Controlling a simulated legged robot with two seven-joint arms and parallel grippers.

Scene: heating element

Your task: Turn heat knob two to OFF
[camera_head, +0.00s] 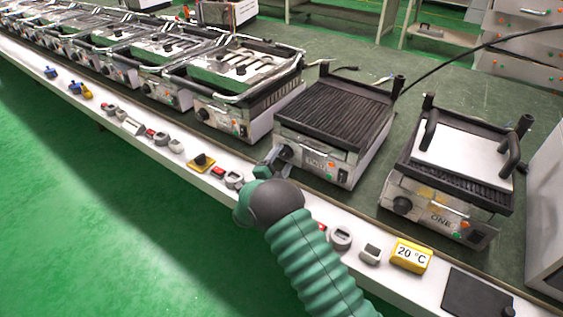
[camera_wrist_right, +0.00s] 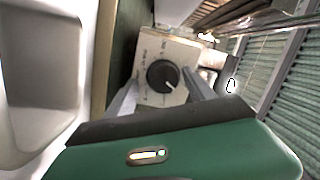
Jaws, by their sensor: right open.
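The heat knob (camera_head: 285,152) is a round black dial at the left of the front panel of the second grill (camera_head: 333,112), which has a ribbed dark top. In the right wrist view the knob (camera_wrist_right: 162,76) sits on a pale panel with small markings too blurred to read. Its white pointer mark points to the lower right of that picture. My right gripper (camera_head: 268,168) is at the knob in the head view. In the wrist view my right gripper (camera_wrist_right: 162,88) is open, one finger on each side of the knob. Contact cannot be told. My left gripper is not in view.
Grill ONE (camera_head: 450,170) stands to the right with its own black knob (camera_head: 402,205). A row of similar appliances (camera_head: 240,85) runs to the left. A yellow 20 °C display (camera_head: 411,255) and several small controls line the white front ledge (camera_head: 205,180). Green floor is clear in front.

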